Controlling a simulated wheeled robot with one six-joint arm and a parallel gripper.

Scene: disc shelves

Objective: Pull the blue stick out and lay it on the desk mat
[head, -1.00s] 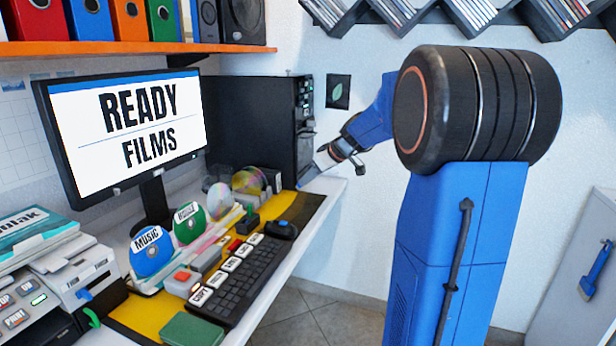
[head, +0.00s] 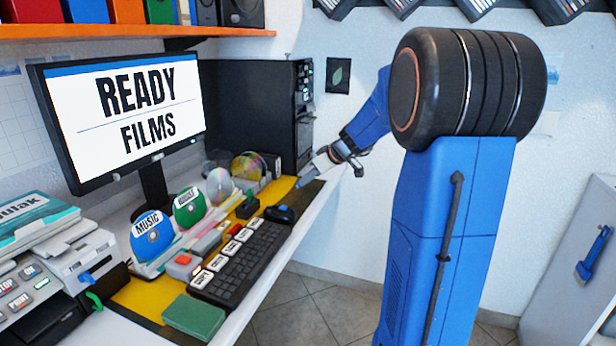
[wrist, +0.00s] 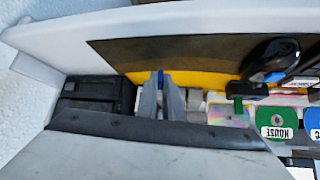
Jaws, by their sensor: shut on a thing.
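My gripper (wrist: 163,92) is shut on the blue stick (wrist: 160,77), a small blue piece showing between the fingertips in the wrist view. The fingers hide the rest of it. In the head view my gripper (head: 306,178) is near the right end of the desk, in front of the black computer tower (head: 250,110). The desk mat (head: 140,293) is yellow with a dark part; it lies below the gripper and also shows in the wrist view (wrist: 205,80). I cannot tell whether the stick touches the mat.
A black mouse (head: 280,214) and a keyboard (head: 240,262) lie on the mat, with a green block (head: 194,316) at its front. Labelled discs (head: 152,236) stand behind the keyboard. The monitor (head: 120,110) reads "READY FILMS". The dark part of the mat (wrist: 165,52) is bare near the gripper.

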